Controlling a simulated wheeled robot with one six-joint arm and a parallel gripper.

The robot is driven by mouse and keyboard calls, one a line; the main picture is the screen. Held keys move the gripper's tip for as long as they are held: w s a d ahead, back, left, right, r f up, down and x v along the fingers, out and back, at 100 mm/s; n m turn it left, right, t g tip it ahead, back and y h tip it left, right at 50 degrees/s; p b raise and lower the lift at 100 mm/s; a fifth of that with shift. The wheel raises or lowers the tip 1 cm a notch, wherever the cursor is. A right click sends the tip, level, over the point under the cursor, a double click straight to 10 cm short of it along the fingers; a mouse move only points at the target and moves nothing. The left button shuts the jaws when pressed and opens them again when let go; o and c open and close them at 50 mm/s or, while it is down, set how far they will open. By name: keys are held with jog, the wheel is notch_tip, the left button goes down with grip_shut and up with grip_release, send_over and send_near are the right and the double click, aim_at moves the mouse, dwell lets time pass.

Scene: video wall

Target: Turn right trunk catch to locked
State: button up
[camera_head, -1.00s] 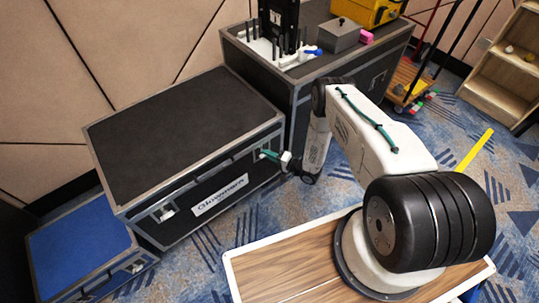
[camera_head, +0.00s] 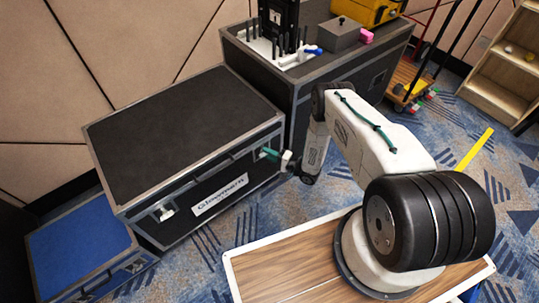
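A black flight trunk (camera_head: 180,125) with metal edges stands with its lid down at the left middle. A white label (camera_head: 219,194) is on its front face. Its left catch (camera_head: 165,212) shows as a small pale metal piece on the front.
A blue-topped case (camera_head: 77,246) stands left of the trunk. A taller black case (camera_head: 300,92) behind the trunk carries a grey box (camera_head: 339,34), a yellow case (camera_head: 368,10) and tools. Patterned carpet lies open in front of the trunk.

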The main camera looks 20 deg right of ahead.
jog(key=shift+s, duration=0.15)
jog(key=v, duration=0.7)
jog(key=shift+s+d, duration=0.2)
jog(key=shift+d, duration=0.05)
dwell(0.3)
